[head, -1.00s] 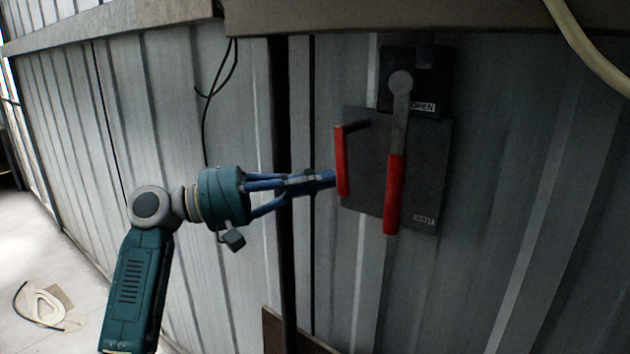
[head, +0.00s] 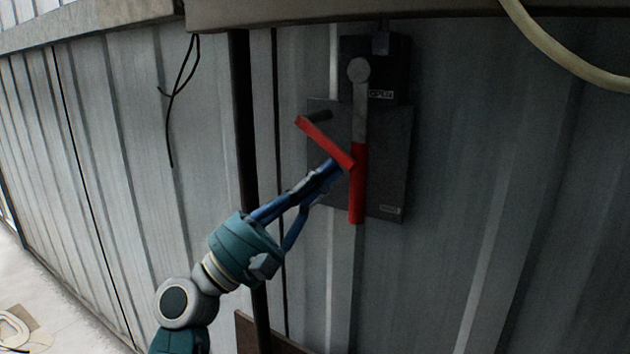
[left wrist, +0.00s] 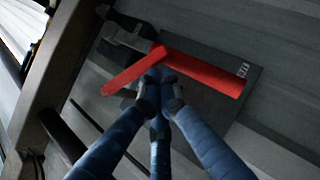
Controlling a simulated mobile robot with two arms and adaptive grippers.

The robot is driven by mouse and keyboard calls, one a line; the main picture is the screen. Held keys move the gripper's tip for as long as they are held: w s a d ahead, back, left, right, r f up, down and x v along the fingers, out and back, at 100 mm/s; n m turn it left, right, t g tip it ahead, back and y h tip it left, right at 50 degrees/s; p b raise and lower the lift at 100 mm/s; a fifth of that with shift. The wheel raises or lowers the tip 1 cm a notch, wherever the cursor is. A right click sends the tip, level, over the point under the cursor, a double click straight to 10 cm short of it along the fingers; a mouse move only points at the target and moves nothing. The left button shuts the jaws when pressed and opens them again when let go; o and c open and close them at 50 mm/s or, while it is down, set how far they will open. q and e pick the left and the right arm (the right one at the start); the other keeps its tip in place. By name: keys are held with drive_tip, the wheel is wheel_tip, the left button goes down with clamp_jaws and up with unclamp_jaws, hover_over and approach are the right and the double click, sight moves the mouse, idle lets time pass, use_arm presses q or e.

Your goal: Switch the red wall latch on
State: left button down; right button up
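A short red latch bar (head: 325,142) sits on a dark wall plate (head: 385,190). It slants from upper left, by a dark peg, down to the right, where its lower end meets the long lever in the picture. It also shows in the left wrist view (left wrist: 135,70). The long lever, grey above with a red grip (head: 357,190), hangs down beside it. My left gripper (head: 335,170) has its blue fingers drawn together, their tips against the lower end of the latch bar. I see no grip around the bar. My right gripper is not in view.
A dark box (head: 385,60) with an "OPEN" label sits above the plate. A dark vertical post (head: 245,130) stands left of it, and a beam (head: 290,15) runs overhead. A pale hose (head: 560,45) hangs at upper right. The corrugated wall right of the plate is clear.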

use_arm(q)
drive_tip(key=shift+s+d+r, duration=0.2)
drive_tip(key=shift+r, duration=0.05)
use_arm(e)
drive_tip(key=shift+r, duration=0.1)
use_arm(q)
drive_tip(key=shift+s+d+r, duration=0.1)
drive_tip(key=shift+d+r, duration=0.05)
drive_tip(key=shift+d, duration=0.05)
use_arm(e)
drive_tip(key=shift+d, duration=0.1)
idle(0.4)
